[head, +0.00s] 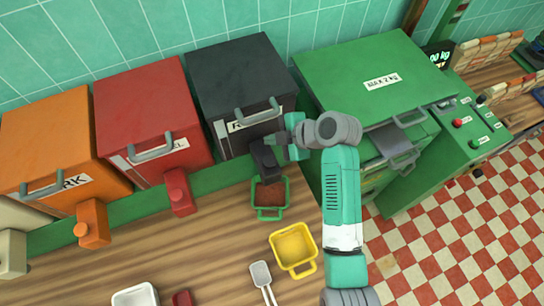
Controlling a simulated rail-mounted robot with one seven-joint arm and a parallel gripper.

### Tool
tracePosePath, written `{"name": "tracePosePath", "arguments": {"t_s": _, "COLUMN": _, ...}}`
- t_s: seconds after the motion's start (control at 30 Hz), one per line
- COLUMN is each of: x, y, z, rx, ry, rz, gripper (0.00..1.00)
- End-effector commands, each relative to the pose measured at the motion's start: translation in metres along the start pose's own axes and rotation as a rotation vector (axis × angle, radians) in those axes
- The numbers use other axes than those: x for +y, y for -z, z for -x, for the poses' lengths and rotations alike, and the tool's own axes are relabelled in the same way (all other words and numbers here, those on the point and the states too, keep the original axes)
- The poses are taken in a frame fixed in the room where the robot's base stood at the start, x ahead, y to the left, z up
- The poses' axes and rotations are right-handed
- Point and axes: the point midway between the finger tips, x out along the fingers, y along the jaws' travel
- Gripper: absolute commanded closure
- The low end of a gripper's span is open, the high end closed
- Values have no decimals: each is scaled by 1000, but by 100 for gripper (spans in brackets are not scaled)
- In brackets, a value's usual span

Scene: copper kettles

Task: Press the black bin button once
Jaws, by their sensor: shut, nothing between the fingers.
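The black bin (238,78) stands against the tiled wall, with a grey handle and a partly hidden label. Its black dispenser block (264,157) sticks out below the bin's front. The button on that block cannot be made out behind my gripper. My gripper (277,146) is shut and empty, right at the block's upper right side; whether it touches cannot be told. A green scoop container (270,212) with reddish-brown contents sits just below the block.
Red (150,105) and orange bins (58,140) stand to the left. A yellow container (294,248), a scoop (261,275) and a white container (135,296) lie on the counter. A green machine (375,80) stands right, close to my arm.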

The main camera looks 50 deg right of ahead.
Motion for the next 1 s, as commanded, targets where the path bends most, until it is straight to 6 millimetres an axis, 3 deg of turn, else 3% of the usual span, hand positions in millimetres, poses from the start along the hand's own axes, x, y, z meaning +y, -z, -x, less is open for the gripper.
{"name": "tracePosePath", "arguments": {"t_s": 0.27, "x": -4, "y": -4, "z": -6, "rx": -1, "ry": 0, "rz": -1, "gripper": 100}}
{"name": "tracePosePath", "arguments": {"t_s": 0.8, "x": -42, "y": -42, "z": -58, "rx": -1, "ry": -2, "rz": 0, "gripper": 100}}
{"name": "tracePosePath", "arguments": {"t_s": 1.0, "x": -44, "y": -45, "z": -62, "rx": -1, "ry": -2, "rz": 0, "gripper": 100}}
